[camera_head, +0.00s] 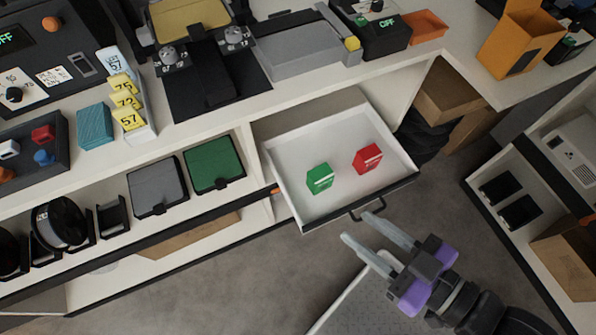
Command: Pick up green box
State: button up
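A small green box (320,179) with a white band stands in an open white drawer (301,203), left of a red box (367,158). The two boxes are apart. My gripper (359,228) is outside the drawer, in front of its dark front edge in the picture. Its two pale fingers point up and left toward the drawer. They are spread apart with nothing between them. Nothing hides the green box.
The drawer has a dark handle (367,209) close to my fingertips. A white counter above holds machines and small items. Left of the drawer, a shelf holds a green case (213,164) and a grey case (157,186). Grey floor (250,290) is clear at the lower left.

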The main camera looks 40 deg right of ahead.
aim_at(319, 178)
jog(key=i+j+u, duration=0.1)
jog(key=i+u, duration=0.15)
jog(key=u, duration=0.15)
jog(key=i+u, duration=0.2)
jog(key=u, duration=0.15)
jog(key=i+u, duration=0.25)
jog(key=u, duration=0.15)
jog(key=i+j+u, duration=0.15)
jog(key=i+u, duration=0.7)
jog(key=i+j+z, duration=0.2)
jog(key=i+z, duration=0.25)
jog(key=i+j+z, duration=0.1)
jog(key=z, duration=0.35)
jog(key=i+j+z, duration=0.1)
jog(key=z, duration=0.35)
jog(key=j+z, duration=0.15)
jog(key=z, duration=0.3)
jog(key=i+j+z, duration=0.1)
jog(key=z, duration=0.35)
jog(key=j+z, duration=0.25)
jog(key=z, duration=0.2)
jog(key=j+z, duration=0.15)
jog(key=z, duration=0.3)
jog(key=j+z, duration=0.15)
jog(key=z, duration=0.3)
jog(key=k+j+z, duration=0.1)
jog(key=z, duration=0.35)
jog(key=i+l+z, duration=0.1)
jog(key=z, duration=0.3)
jog(key=l, duration=0.1)
